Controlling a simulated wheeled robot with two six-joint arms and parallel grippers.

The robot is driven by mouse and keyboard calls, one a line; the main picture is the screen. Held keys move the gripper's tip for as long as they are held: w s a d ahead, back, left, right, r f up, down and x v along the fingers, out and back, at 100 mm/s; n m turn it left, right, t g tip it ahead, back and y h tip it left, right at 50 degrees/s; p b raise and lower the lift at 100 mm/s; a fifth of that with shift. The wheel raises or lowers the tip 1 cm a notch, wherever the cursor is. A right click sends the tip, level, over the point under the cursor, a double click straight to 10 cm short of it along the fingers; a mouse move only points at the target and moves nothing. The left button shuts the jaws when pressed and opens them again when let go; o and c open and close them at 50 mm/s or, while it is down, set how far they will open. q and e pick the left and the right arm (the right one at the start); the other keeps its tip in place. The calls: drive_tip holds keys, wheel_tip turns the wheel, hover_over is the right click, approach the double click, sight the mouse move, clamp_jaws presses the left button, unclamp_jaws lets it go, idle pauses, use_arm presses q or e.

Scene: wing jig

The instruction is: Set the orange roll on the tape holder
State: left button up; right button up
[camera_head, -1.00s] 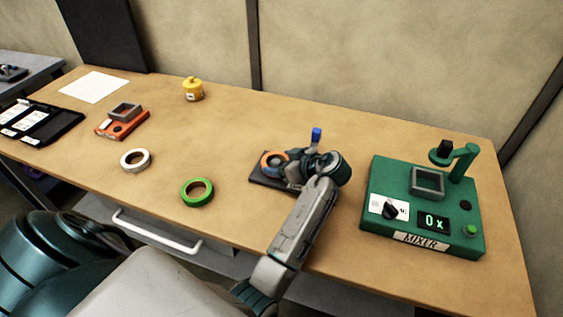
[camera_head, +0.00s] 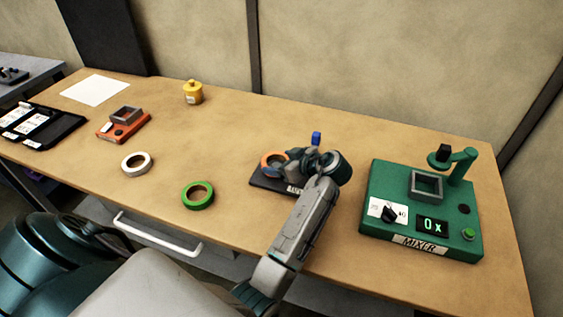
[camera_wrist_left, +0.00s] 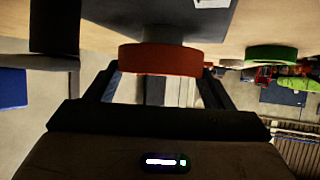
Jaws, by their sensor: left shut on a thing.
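The orange roll (camera_head: 273,160) is over the dark base of the tape holder (camera_head: 262,182), right of the table's middle. My left gripper (camera_head: 286,164) is shut on the roll's rim. The left wrist view, which looks upside down, shows the orange roll (camera_wrist_left: 160,60) between the fingers. A grey hub stands between it and the dark holder base (camera_wrist_left: 115,12). The roll is apart from the base, at the hub's top end. I cannot tell whether it is around the hub or just above it. My right gripper is not in view.
A green roll (camera_head: 198,195) and a white roll (camera_head: 136,162) lie to the left. A blue piece (camera_head: 316,138) stands behind my gripper. The green mixer (camera_head: 380,230) is to the right. A yellow pot (camera_head: 193,92) and an orange device (camera_head: 122,126) are farther back.

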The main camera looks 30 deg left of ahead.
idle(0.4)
use_arm(q)
drive_tip(key=shift+f+b, duration=0.8)
drive_tip(key=shift+f, duration=0.05)
drive_tip(key=shift+r, duration=0.25)
drive_tip(key=shift+r+p, duration=0.55)
drive_tip(key=shift+r, duration=0.05)
idle(0.9)
drive_tip(key=shift+f+b, duration=0.8)
drive_tip(key=shift+f, duration=0.05)
drive_tip(key=o, duration=0.7)
